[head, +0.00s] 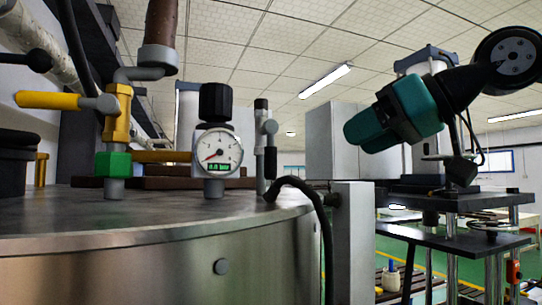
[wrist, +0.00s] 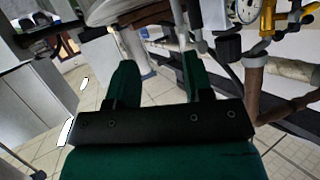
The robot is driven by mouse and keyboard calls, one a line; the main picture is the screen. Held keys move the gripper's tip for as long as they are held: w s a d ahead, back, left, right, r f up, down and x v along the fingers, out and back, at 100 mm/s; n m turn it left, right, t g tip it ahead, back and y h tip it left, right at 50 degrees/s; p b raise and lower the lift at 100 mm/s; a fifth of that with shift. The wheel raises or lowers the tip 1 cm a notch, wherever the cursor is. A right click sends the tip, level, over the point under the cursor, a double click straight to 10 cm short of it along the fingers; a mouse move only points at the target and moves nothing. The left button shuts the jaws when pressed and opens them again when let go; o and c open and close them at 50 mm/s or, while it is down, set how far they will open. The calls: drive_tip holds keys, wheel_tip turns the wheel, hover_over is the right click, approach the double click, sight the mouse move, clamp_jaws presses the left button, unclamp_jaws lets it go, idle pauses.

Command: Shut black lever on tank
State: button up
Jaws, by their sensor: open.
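The metal tank (head: 150,262) fills the lower left of the head view. On its top, right of the pressure gauge (head: 216,150), a thin grey valve pipe (head: 261,140) carries a short black lever (head: 270,163). The lever hangs straight down beside the pipe. My gripper (head: 357,130) is right of the tank, above its top and apart from the lever, with its fingers toward the left. In the wrist view its two green fingers (wrist: 158,78) are spread with nothing between them. That view is upside down, and I cannot make out the lever there.
A black cap (head: 215,102) sits above the gauge. Left of it stands a yellow-handled valve (head: 50,100) with a green fitting (head: 113,164). A black hose (head: 305,190) bends over the tank's right edge, near a grey post (head: 353,240). Open air separates gripper and valves.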

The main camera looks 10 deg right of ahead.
sight(276, 156)
drive_tip(key=s+a+r+n, duration=0.2)
drive_tip(key=s+r, duration=0.1)
drive_tip(key=s, duration=0.1)
drive_tip(key=shift+g, duration=0.3)
drive_tip(key=b+x, duration=0.2)
drive_tip(key=x, duration=0.3)
drive_tip(key=b+x, duration=0.3)
drive_tip(key=x, duration=0.3)
drive_tip(key=b+x, duration=0.3)
drive_tip(key=x, duration=0.2)
drive_tip(key=shift+a+r, duration=0.15)
drive_tip(key=shift+a, duration=0.35)
clamp_jaws()
